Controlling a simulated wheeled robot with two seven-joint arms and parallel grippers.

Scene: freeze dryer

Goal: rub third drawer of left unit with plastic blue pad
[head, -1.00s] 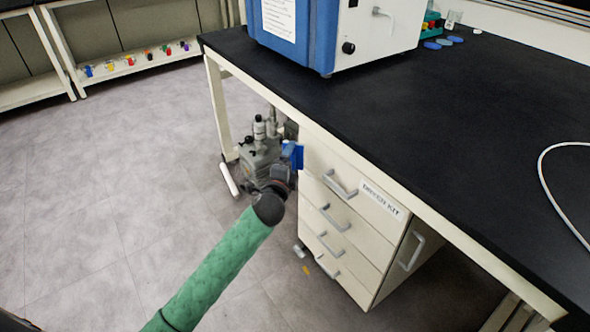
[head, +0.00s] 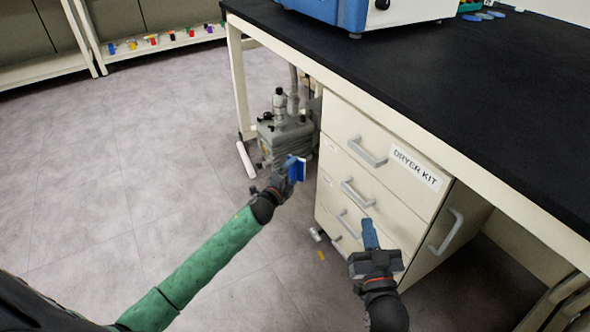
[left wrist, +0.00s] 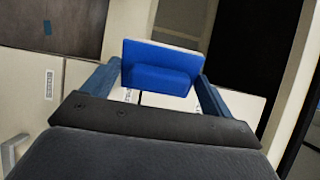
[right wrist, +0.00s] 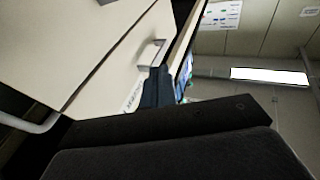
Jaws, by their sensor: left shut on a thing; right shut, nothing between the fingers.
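The plastic blue pad (head: 299,169) is held in my left gripper (head: 292,170), left of the white drawer unit (head: 378,120). In the left wrist view the pad (left wrist: 158,66) sits between the two blue fingers, its flat face outward. The third drawer (head: 349,224) is low on the unit, under the two upper grey handles; its right part is hidden by my right gripper. My right gripper (head: 369,234) is shut and empty in front of the lower drawers. Its closed fingers also show in the right wrist view (right wrist: 157,88), near a drawer handle (right wrist: 150,54).
A black worktop (head: 440,75) overhangs the unit and carries a blue and white machine (head: 345,12). A grey pump (head: 285,135) stands on the floor left of the unit, behind the pad. A cupboard door handle (head: 447,232) sticks out at the right. Floor at the left is clear.

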